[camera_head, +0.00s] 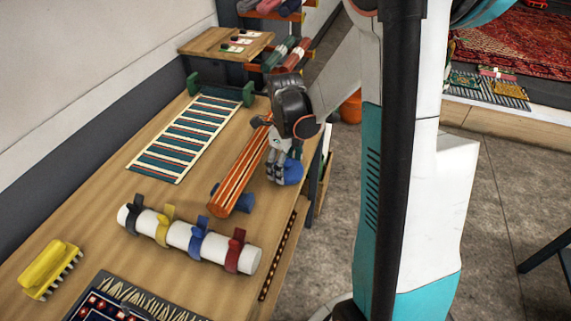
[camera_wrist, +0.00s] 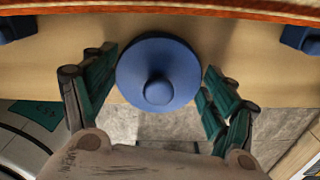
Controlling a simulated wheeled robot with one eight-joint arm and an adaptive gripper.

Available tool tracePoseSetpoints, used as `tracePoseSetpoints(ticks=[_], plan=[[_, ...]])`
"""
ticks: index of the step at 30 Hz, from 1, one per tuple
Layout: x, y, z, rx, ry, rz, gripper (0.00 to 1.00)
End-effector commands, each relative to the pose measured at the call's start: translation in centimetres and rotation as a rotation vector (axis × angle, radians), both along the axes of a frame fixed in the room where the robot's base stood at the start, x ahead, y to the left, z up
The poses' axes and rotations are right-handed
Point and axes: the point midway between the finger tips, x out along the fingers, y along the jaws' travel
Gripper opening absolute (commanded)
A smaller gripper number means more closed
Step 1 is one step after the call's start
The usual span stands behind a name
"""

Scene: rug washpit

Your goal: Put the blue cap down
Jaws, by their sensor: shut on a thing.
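The blue cap (camera_head: 291,173) is a round disc with a raised knob. In the wrist view the blue cap (camera_wrist: 158,60) sits between the green-padded fingers, its knob toward the camera. My gripper (camera_head: 277,172) is shut on the cap at the table's right edge, beside the orange striped roll (camera_head: 240,172). In the wrist view the cap overlaps the table edge, with grey floor showing below it. I cannot tell whether the cap touches the wooden table (camera_head: 110,215). The gripper partly hides the cap in the head view.
A white tube (camera_head: 178,234) with several coloured clips lies in front of the roll. A striped blue-and-cream rug (camera_head: 190,135) lies behind-left. A yellow brush (camera_head: 48,268) and a patterned rug (camera_head: 110,305) are near the front. Blue supports (camera_head: 218,190) flank the roll. Bare wood lies left of the roll.

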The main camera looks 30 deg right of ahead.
Motion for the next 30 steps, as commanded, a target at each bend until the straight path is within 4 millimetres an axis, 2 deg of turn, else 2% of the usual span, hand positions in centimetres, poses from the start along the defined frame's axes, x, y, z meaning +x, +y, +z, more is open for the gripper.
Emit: tracePoseSetpoints(ticks=[1,3,19,23,30], plan=[[0.0,0.0,-0.1,0.000,0.000,0.000,0.83],[0.0,0.0,-0.1,0.000,0.000,0.000,0.98],[0.0,0.0,0.5,0.000,0.000,0.000,0.98],[0.0,0.0,2.5,0.000,0.000,0.000,0.98],[0.0,0.0,7.6,0.000,0.000,0.000,0.98]])
